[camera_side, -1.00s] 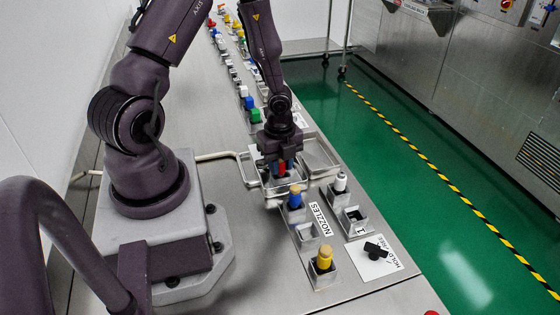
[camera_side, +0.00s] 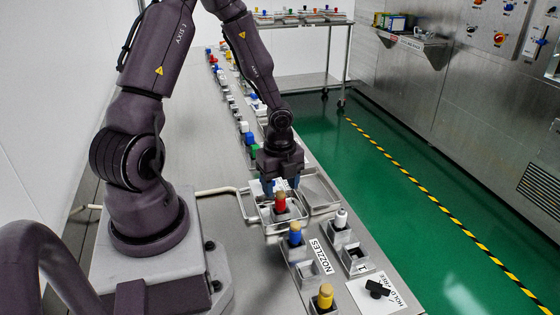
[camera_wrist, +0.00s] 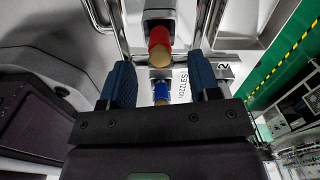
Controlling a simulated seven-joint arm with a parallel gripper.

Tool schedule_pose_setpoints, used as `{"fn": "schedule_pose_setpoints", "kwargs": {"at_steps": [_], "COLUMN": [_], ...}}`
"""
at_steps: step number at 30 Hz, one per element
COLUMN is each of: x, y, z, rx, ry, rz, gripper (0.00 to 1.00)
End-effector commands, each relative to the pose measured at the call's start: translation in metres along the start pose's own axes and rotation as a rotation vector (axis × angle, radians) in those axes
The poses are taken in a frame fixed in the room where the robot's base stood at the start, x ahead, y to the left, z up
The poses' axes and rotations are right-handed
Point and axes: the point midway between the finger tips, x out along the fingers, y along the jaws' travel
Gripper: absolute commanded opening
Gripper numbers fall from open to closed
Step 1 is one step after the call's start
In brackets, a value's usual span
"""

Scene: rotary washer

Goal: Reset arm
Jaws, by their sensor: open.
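My gripper (camera_side: 281,185) is open and empty, pointing down over the metal tray area. Its two blue fingers stand wide apart in the wrist view (camera_wrist: 160,80). A red nozzle (camera_side: 280,203) stands upright in a metal holder just in front of and below the fingers; it also shows in the wrist view (camera_wrist: 160,40). A blue nozzle (camera_side: 295,232) with a tan top stands in the row in front of it, and also shows between the fingers in the wrist view (camera_wrist: 161,91). Nothing is held.
A yellow nozzle (camera_side: 325,296) and a white nozzle (camera_side: 341,218) stand in holders nearby. A black knob (camera_side: 377,288) lies on a white label plate. A wire-framed tray (camera_side: 318,190) is beside the gripper. Several coloured items line the bench behind it.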

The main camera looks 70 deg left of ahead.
Motion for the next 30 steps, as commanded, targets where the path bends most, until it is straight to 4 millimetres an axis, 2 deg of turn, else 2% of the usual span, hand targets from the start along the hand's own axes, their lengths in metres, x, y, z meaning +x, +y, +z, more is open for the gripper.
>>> {"fn": "schedule_pose_setpoints", "kwargs": {"at_steps": [3,9,13,17,20,23,26,30], "x": [-0.029,-0.064,-0.076,-0.081,-0.08,-0.082,-0.095,-0.127], "y": [0.0,0.0,0.0,0.001,0.006,0.02,0.032,0.042], "z": [0.002,0.001,0.001,0.0,-0.002,0.003,0.004,-0.004], "rx": [-0.005,-0.003,-0.001,-0.064,-0.215,-0.464,-0.717,-1.057], "ry": [-0.004,-0.004,-0.002,0.0,0.008,-0.006,-0.06,-0.136], "rz": [-0.006,-0.003,-0.001,0.006,0.032,0.076,0.086,0.023], "gripper": [0.56,0.56,0.56,0.56,0.56,0.56,0.56,0.56]}}
